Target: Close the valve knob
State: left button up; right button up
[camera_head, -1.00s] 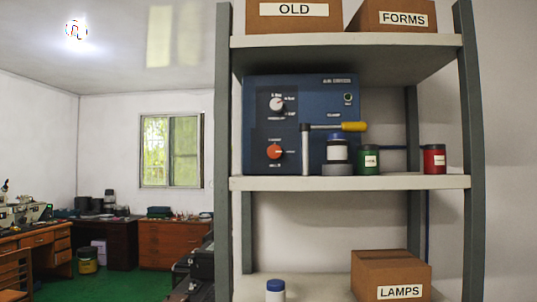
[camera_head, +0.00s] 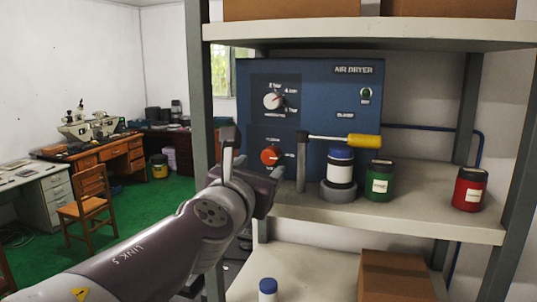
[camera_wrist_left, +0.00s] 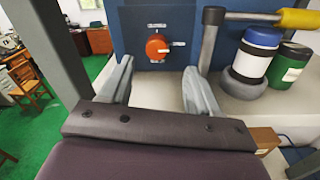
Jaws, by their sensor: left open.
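The blue air dryer box (camera_head: 330,85) stands on the middle shelf. Its orange-red valve knob (camera_head: 270,156) is low on the left of the front panel. The knob also shows in the left wrist view (camera_wrist_left: 157,47), with a pale pointer mark turned to the right. A white and red dial (camera_head: 273,101) sits above it. My left gripper (camera_head: 254,160) is in front of the panel near the knob. In the left wrist view its two fingers (camera_wrist_left: 157,85) are spread, with the knob beyond and between them, not touched. My right gripper is in neither view.
A grey post with a yellow-handled lever (camera_head: 350,140) stands right of the knob. A white jar with a blue lid (camera_head: 340,172) on a grey ring, a green jar (camera_head: 379,182) and a red jar (camera_head: 469,190) stand on the shelf. A shelf upright (camera_head: 199,90) is close on the left.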

aim_at(269, 157)
pick_arm(q)
jog(key=p+x, duration=0.1)
jog(key=x, duration=0.4)
jog(key=shift+w+a, duration=0.1)
jog(key=shift+w, duration=0.2)
jog(key=shift+w+a, duration=0.1)
jog(key=shift+w, duration=0.5)
jog(key=shift+d, duration=0.3)
jog(key=shift+a, duration=0.1)
jog(key=c, duration=1)
